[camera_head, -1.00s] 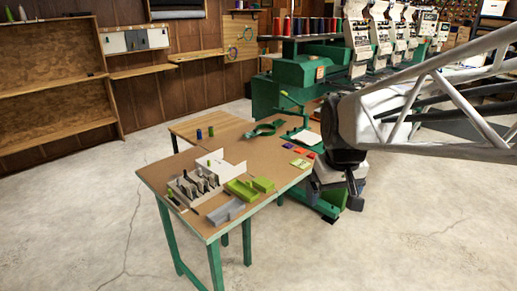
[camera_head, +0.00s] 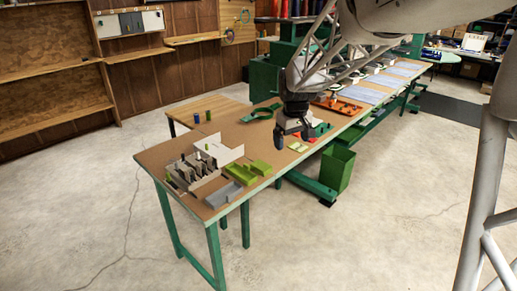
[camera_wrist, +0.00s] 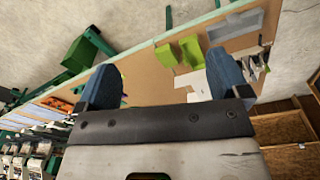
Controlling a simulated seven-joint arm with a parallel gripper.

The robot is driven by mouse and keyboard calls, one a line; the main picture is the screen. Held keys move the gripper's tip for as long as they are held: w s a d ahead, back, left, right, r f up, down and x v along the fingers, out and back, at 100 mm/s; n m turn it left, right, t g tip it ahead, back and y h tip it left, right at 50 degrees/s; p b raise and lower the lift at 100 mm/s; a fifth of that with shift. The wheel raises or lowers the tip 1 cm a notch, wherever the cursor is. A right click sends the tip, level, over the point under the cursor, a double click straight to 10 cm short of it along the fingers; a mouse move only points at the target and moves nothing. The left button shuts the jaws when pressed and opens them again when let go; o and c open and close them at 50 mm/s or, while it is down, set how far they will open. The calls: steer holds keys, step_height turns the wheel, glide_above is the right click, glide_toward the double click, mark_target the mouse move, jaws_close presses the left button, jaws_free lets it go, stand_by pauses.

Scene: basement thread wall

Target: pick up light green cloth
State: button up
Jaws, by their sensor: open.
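My gripper (camera_head: 293,139) is above the table just behind and beside the patch, pointing down. In the wrist view, the two blue fingers of my gripper (camera_wrist: 164,68) are wide apart with nothing between them. I cannot pick out the cloth in the wrist view.
Green trays (camera_head: 260,167), a grey tray (camera_head: 223,195) and a white divided holder (camera_head: 188,172) stand on the left part of the table. A green bin (camera_head: 337,168) stands on the floor to the right.

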steer(key=w+a+f+n, duration=0.2)
steer(key=w+a+f, duration=0.2)
steer(key=w+f, duration=0.6)
steer(key=n+g, duration=0.1)
steer(key=n, duration=0.1)
glide_above(264, 166)
steer(key=f, duration=0.8)
steer(key=shift+a+f, duration=0.2)
steer(key=shift+f, duration=0.15)
steer(key=shift+f, duration=0.1)
steer(key=shift+f, duration=1.2)
steer(key=shift+f, duration=0.1)
steer(key=shift+d+f, duration=0.1)
steer(key=shift+f, duration=2.4)
